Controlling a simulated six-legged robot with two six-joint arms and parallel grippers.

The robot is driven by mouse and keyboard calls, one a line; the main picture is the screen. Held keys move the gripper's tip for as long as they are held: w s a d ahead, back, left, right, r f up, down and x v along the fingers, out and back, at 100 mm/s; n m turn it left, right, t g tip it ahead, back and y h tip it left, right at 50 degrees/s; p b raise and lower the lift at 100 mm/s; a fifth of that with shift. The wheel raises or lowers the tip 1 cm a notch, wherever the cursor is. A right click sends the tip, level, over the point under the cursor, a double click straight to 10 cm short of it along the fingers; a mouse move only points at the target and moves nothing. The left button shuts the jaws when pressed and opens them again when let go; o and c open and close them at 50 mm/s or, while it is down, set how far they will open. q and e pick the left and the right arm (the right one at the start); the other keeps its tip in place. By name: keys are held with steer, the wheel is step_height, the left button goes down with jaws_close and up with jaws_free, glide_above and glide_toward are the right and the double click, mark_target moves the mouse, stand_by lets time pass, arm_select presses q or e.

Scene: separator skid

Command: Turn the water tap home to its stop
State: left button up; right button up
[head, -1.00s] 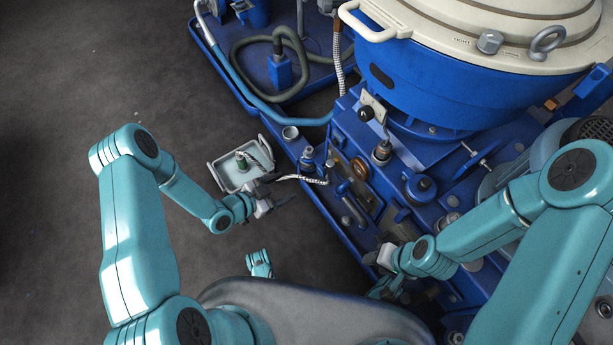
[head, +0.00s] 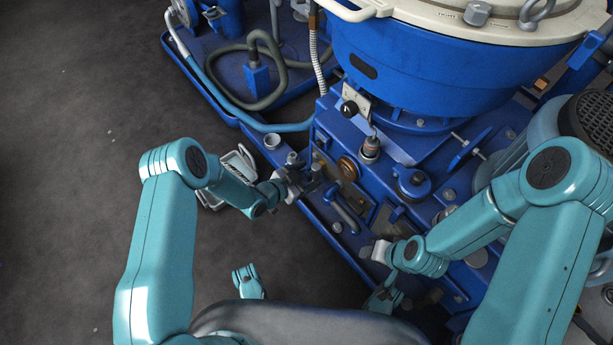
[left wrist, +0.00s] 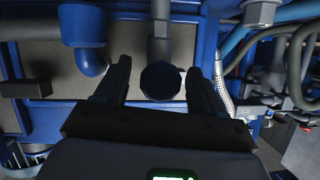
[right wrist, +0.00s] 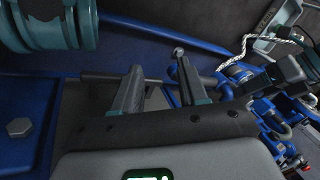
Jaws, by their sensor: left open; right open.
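In the left wrist view a dark round knob (left wrist: 160,82) sits at the end of a grey vertical pipe; it looks like the water tap. My left gripper (left wrist: 168,68) is open, with one finger on either side of the knob in the picture. I cannot tell whether the fingers touch it or how deep they reach. In the head view my left gripper (head: 312,184) is at the near left side of the blue skid, and it hides the tap there. My right gripper (head: 379,252) is open and empty beside the skid's front; it also shows in the right wrist view (right wrist: 160,72).
A blue elbow pipe (left wrist: 84,50) stands left of the knob in the left wrist view. Hoses run at the right. In the head view a pale tray (head: 236,168) lies on the floor, partly behind my left arm. The large blue separator bowl (head: 400,75) stands behind.

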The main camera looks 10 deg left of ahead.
arm_select(q)
steer(key=c, duration=1)
steer(key=shift+m+y, duration=0.3)
steer(key=shift+m, duration=0.2)
steer(key=o, duration=1)
steer(key=p+v, duration=0.6)
steer(key=v, duration=1)
steer(key=shift+s+f+p, duration=0.15)
steer(key=shift+s+p, duration=0.15)
steer(key=shift+p, duration=0.05)
arm_select(e)
steer(key=s+r+g, duration=0.1)
steer(key=s+r, duration=0.3)
steer(key=r, duration=0.2)
steer(key=shift+s+a+r+g, duration=0.3)
steer(key=shift+s+a+g, duration=0.1)
steer(key=shift+a, duration=0.05)
